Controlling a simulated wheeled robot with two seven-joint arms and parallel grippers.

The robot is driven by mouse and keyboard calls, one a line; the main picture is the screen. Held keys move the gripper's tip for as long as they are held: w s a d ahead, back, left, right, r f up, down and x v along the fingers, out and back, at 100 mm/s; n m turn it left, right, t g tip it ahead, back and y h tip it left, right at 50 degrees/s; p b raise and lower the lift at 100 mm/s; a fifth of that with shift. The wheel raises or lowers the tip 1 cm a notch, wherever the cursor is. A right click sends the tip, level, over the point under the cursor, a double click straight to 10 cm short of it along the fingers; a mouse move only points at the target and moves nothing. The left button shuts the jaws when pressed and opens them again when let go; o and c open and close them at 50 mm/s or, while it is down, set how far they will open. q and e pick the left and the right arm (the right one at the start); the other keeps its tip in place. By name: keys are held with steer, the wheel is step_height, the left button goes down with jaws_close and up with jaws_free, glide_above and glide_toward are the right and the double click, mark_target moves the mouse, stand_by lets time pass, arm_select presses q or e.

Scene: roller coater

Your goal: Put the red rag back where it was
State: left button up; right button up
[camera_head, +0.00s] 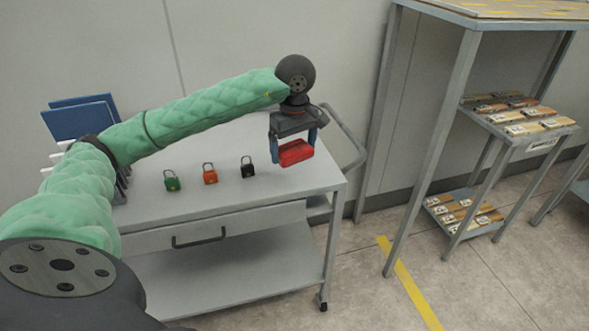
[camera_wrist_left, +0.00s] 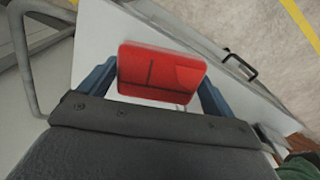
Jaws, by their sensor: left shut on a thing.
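The red rag (camera_head: 296,152) is a folded red block held in my left gripper (camera_head: 297,147), at the right end of the grey cart top. My left gripper is shut on it, with one finger on each side. In the left wrist view the red rag (camera_wrist_left: 160,72) sits between the two blue fingers (camera_wrist_left: 158,88), with the pale cart top (camera_wrist_left: 92,40) behind it. I cannot tell whether the rag touches the cart top. My right gripper is not in view.
Green (camera_head: 172,180), orange (camera_head: 210,174) and black (camera_head: 247,167) padlocks stand in a row on the cart (camera_head: 215,207), left of the rag. Blue folders (camera_head: 80,118) stand at its left end. A grey rack (camera_head: 440,140) stands to the right. Cart top between padlocks and front edge is clear.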

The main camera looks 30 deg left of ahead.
arm_select(q)
steer(key=shift+s+a+f+n, duration=0.3)
steer(key=shift+s+a+n, duration=0.2)
steer(key=shift+a, duration=0.1)
steer(key=shift+a+f, duration=0.1)
steer(key=shift+w+a+f, duration=0.15)
steer(key=shift+w, duration=0.15)
steer(key=w+a+f, duration=0.1)
steer(key=w+f, duration=0.1)
steer(key=w, duration=0.1)
steer(key=w+a+f, duration=0.1)
steer(key=w+f, duration=0.1)
steer(key=w, duration=0.1)
steer(key=w+a+f+b, duration=0.1)
steer(key=w+a+f, duration=0.1)
steer(key=w, duration=0.2)
steer(key=shift+f, duration=0.3)
step_height(320, 180, down, 4)
steer(key=shift+r+b, duration=0.25)
steer(key=shift+b, duration=0.2)
steer(key=shift+f, duration=0.25)
steer(key=o, duration=0.7)
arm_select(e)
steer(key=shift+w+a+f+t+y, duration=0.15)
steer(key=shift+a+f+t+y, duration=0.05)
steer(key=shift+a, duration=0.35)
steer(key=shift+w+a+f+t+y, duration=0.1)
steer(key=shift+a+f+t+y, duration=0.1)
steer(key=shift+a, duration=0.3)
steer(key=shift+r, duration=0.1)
